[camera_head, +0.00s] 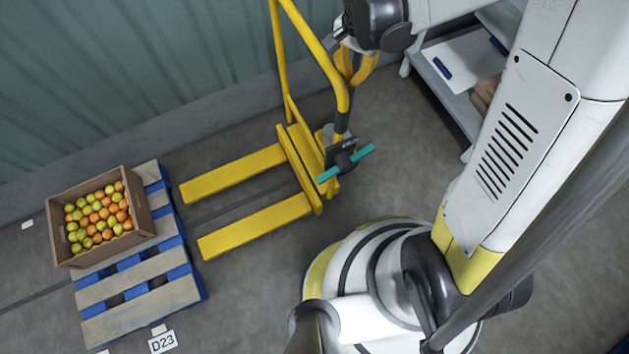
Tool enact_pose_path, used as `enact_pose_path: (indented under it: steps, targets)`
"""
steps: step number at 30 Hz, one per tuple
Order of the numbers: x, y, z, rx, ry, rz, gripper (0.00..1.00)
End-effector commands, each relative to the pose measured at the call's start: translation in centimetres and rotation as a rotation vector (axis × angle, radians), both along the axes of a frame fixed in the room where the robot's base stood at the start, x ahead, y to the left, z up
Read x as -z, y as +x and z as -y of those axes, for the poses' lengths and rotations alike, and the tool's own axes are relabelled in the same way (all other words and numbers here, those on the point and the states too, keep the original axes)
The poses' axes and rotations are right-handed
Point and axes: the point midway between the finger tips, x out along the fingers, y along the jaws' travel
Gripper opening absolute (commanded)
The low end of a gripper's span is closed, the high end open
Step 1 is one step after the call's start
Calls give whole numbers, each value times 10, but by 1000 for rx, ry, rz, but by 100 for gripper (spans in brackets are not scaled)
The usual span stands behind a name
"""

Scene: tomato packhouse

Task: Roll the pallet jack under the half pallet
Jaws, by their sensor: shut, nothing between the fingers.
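The yellow pallet jack (300,163) stands on the floor in mid-picture, its two forks (245,230) pointing left. The half pallet (143,318), blue with wooden boards, lies to the left. The fork tips are close to its right side, outside it, with a narrow strip of floor between. The jack's tall yellow frame and looped handle (370,68) rise toward the top. My gripper (347,46) is at the top, beside the handle loop and shut with nothing in it. Its fingertips are small and partly hidden, so contact with the handle is unclear.
A wooden crate (64,243) of orange and yellow-green tomatoes stands on the pallet's far-left part. A corrugated wall (130,80) runs behind. A grey shelf (445,95) stands at upper right. My base is close in front of the jack.

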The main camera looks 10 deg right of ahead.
Motion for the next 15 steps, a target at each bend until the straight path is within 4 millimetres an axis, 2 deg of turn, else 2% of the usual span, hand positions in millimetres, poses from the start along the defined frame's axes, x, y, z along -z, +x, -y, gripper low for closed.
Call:
enact_pose_path:
  steps: [1, 3, 15]
  targets:
    - [1, -6, -12, -11, 8, -6, 0]
    - [1, -9, -22, -11, 10, -8, 0]
    - [0, -26, -74, -10, 7, -7, 0]
